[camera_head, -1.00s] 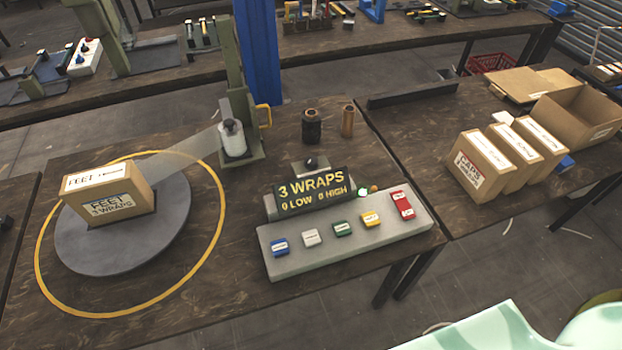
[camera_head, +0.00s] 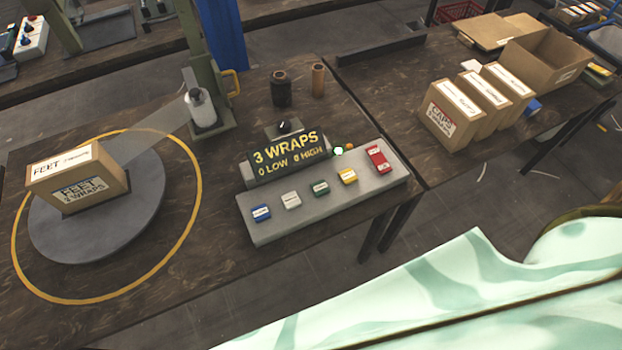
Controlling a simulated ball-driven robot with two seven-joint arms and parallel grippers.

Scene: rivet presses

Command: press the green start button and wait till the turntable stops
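The green start button (camera_head: 320,188) sits in the middle of a row of buttons on the grey control panel (camera_head: 270,228). The panel's display (camera_head: 290,157) reads "3 WRAPS, 0 LOW 0 HIGH". The grey turntable (camera_head: 60,245) is at the left, inside a yellow ring. A cardboard box (camera_head: 85,180) labelled "FEET 3 WRAPS" stands on it. A strip of clear film runs from the box to a white film roll (camera_head: 200,108) on a green post. Neither gripper is in view, and nothing touches the button.
Beside the green button are blue (camera_head: 261,213), white (camera_head: 291,200), yellow (camera_head: 347,176) and red (camera_head: 377,160) controls. Several cartons (camera_head: 452,112) stand on the right table. Two small spools (camera_head: 281,89) stand behind the display. A pale green patterned surface fills the lower right.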

